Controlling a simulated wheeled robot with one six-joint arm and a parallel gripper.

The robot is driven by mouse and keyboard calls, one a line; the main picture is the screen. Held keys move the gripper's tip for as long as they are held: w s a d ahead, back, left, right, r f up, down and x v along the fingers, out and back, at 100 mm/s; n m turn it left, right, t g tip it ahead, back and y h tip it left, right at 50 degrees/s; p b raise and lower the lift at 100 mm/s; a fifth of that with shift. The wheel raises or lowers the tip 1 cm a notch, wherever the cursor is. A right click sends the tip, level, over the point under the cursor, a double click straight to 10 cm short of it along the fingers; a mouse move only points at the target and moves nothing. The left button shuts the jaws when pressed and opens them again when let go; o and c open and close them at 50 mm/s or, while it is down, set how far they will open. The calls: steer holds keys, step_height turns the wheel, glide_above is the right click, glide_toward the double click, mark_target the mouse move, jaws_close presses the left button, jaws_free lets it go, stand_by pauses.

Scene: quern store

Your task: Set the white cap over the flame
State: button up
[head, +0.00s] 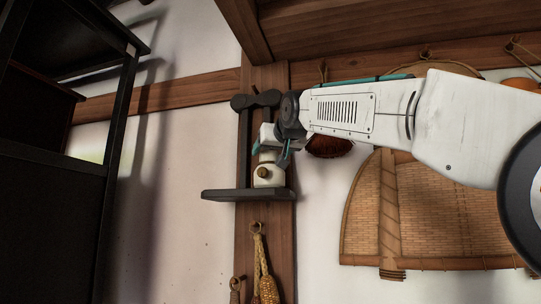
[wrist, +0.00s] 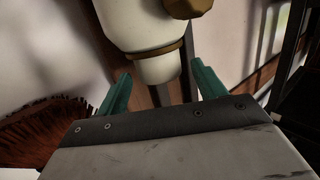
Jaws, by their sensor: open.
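A white lamp body with a brass knob (head: 268,178) stands on a small dark shelf on a wooden post in the head view. In the wrist view the white body (wrist: 130,22) fills the top, with a brass band (wrist: 158,51) around its narrow end. A white tapered piece, which looks like the cap (wrist: 160,69), sits against that band. A white part also shows above the body in the head view (head: 267,134). My gripper (wrist: 160,78) is open, its teal fingers on either side of the cap, with gaps visible. No flame is visible.
The dark shelf (head: 247,194) is narrow. A dark bracket (head: 255,100) rises behind the lamp. A brown bristly object (head: 329,147) and a woven basket tray (head: 420,212) hang to the right. Corn-like bundles (head: 262,272) hang below. A black rack (head: 120,150) stands at left.

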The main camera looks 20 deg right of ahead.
steer(key=s+r, duration=0.1)
steer(key=s, duration=0.8)
steer(key=shift+s+r, duration=0.2)
steer(key=shift+s, duration=0.15)
steer(key=s+d+f+g, duration=0.1)
steer(key=s+f+g, duration=0.4)
steer(key=f, duration=0.8)
steer(key=s+d+f+g, duration=0.15)
steer(key=s+f, duration=0.55)
steer(key=f, duration=0.7)
steer(key=s+d+f+g, duration=0.1)
steer(key=s+f+g, duration=0.4)
steer(key=f, duration=0.8)
steer(key=s+f+g, duration=0.3)
steer(key=s+f, duration=1.1)
steer(key=f, duration=0.1)
steer(key=shift+f+g, duration=0.2)
steer(key=shift+g, duration=0.15)
steer(key=shift+a, duration=0.1)
